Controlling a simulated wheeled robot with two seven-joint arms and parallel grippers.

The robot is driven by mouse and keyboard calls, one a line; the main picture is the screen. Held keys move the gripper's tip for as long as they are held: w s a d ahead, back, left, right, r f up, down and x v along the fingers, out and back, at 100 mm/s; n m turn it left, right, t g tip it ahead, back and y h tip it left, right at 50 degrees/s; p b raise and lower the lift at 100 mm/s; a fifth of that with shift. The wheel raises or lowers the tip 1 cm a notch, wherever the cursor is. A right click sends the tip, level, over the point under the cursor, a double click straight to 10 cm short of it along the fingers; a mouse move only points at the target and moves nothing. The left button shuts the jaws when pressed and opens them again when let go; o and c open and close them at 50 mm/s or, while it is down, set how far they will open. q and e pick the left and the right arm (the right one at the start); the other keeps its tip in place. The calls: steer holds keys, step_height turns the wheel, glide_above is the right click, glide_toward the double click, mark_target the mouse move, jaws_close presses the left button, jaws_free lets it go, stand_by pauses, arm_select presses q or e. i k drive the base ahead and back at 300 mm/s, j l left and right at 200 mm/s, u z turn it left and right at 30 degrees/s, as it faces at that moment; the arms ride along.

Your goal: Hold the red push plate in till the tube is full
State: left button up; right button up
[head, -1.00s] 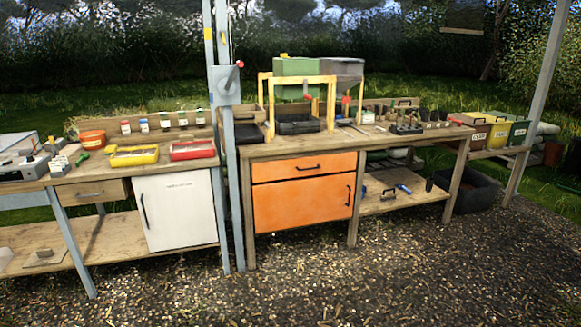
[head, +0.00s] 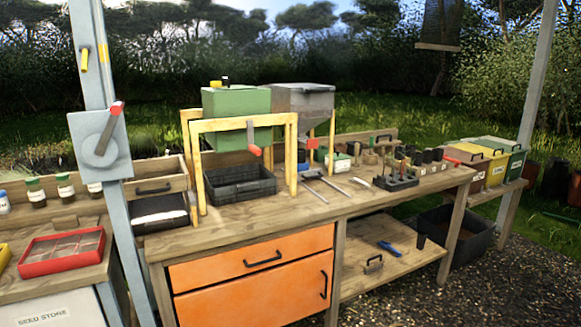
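A green hopper (head: 237,115) stands on a yellow frame (head: 243,125) on the bench, with a grey strip ending in a red piece (head: 254,150) hanging at its front. A grey hopper (head: 303,98) stands behind it to the right, with another red part (head: 312,143) below it. I cannot tell which red part is the push plate. Several dark pots or tubes (head: 432,155) stand at the bench's right; I cannot make out a tube under either hopper. Neither of my grippers is in view.
A black crate (head: 240,190) sits under the green hopper. A post (head: 108,205) with a red-handled lever box (head: 101,146) stands at left. A black rack (head: 396,183) and loose tools (head: 326,183) lie on the bench. Gravel (head: 470,290) is clear at the lower right.

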mark_target(311, 143)
steer(key=i+j+z, duration=0.15)
steer(key=i, duration=0.7)
steer(key=i+l+u, duration=0.25)
steer(key=i+l, duration=0.25)
steer(key=i+l+u, duration=0.15)
steer(key=l, duration=0.2)
steer(key=i+l+u, duration=0.1)
steer(key=i+l, duration=0.2)
steer(key=i+l+u, duration=0.15)
steer(key=l, duration=0.25)
steer(key=i+l+u, duration=0.1)
steer(key=l, duration=0.3)
steer(key=i+l+u, duration=0.15)
steer(key=i+l, duration=0.15)
steer(key=i+l+u, duration=0.1)
steer(key=l, duration=0.4)
